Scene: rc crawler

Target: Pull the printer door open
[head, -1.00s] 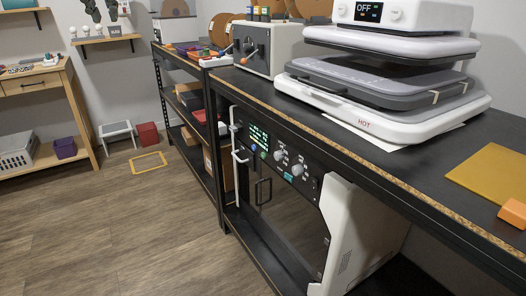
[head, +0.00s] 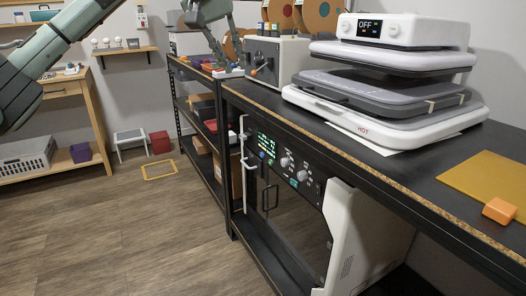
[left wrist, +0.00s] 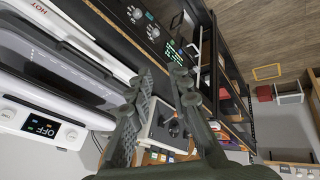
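The printer (head: 343,233) is a white-sided machine with a black front, standing on the lower shelf of the black workbench. Its dark door (head: 290,225) has a black bar handle (head: 268,196); the door looks shut. Above the door is a control panel (head: 283,160) with a lit screen and knobs; it also shows in the left wrist view (left wrist: 148,20). A white handle (head: 247,158) is at the panel's left end. My left gripper (head: 229,66) is raised above and beyond the printer, near the grey box. Its fingers (left wrist: 162,75) are apart and empty. My right gripper is not in view.
The workbench top (head: 420,165) overhangs the printer and carries a heat press (head: 385,95) and the grey box (head: 277,60). A black shelf rack (head: 203,130) stands beyond the bench. The wooden floor (head: 130,225) before the printer is clear.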

